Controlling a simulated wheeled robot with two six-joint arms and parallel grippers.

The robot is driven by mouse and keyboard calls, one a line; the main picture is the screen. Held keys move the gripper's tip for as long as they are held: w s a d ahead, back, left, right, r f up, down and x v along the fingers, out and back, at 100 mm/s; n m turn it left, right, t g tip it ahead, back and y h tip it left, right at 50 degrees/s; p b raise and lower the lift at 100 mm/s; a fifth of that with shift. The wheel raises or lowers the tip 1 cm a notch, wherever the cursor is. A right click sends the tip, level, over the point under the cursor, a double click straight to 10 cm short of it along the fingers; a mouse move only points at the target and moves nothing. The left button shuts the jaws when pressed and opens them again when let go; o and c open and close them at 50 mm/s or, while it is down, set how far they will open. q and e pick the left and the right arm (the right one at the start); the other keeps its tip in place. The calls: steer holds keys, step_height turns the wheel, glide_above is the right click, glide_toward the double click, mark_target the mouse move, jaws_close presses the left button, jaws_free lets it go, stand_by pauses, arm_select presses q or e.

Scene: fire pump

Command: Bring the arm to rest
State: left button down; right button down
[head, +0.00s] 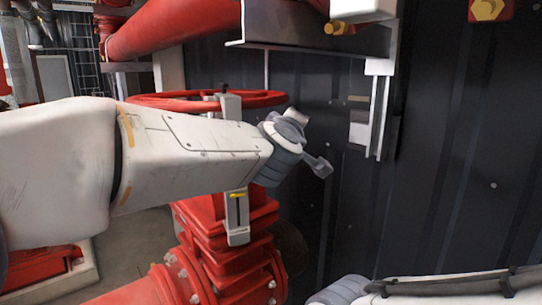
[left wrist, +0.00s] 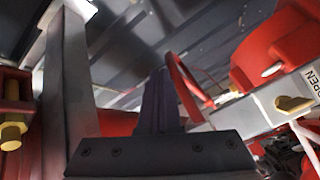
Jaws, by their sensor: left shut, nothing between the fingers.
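My left arm (head: 190,140) reaches in from the left of the head view, level across the red valve. Its wrist (head: 285,150) is in front of the dark wall panel, and the gripper's fingers are hard to make out there. In the left wrist view my left gripper (left wrist: 158,100) is shut, with its dark fingers together and nothing between them. Part of my right arm (head: 440,290) lies along the bottom right edge of the head view; its gripper is not visible.
A red handwheel (head: 160,99) and red valve body (head: 225,225) stand behind and below my left arm. A large red pipe (head: 175,30) runs above. A metal bracket (head: 310,38) juts from the dark ribbed wall (head: 450,170). Space before the wall at right looks clear.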

arm_select(q)
steer(key=s+d+f+m+g+h+b, duration=0.15)
steer(key=s+f+m+g, duration=0.55)
steer(key=f, duration=0.7)
steer(key=s+d+f+m+g+h+b, duration=0.1)
steer(key=s+d+f+m+g, duration=0.3)
steer(key=s+f, duration=0.75)
steer(key=s+a+f+m+g+y+b, duration=0.1)
steer(key=s+a+f+m+g, duration=0.15)
steer(key=f, duration=0.25)
steer(key=s+a+f+m+g+y, duration=0.1)
steer(key=s+a+f+m, duration=0.15)
steer(key=s+f, duration=0.2)
steer(key=s+a+f+g+y+p, duration=0.1)
steer(key=s+a+g+y+p, duration=0.1)
steer(key=s+a, duration=0.7)
steer(key=shift+s+a+f+m+g+y, duration=0.2)
steer(key=shift+s+f+m+g+y, duration=0.15)
steer(key=shift+g+y, duration=0.25)
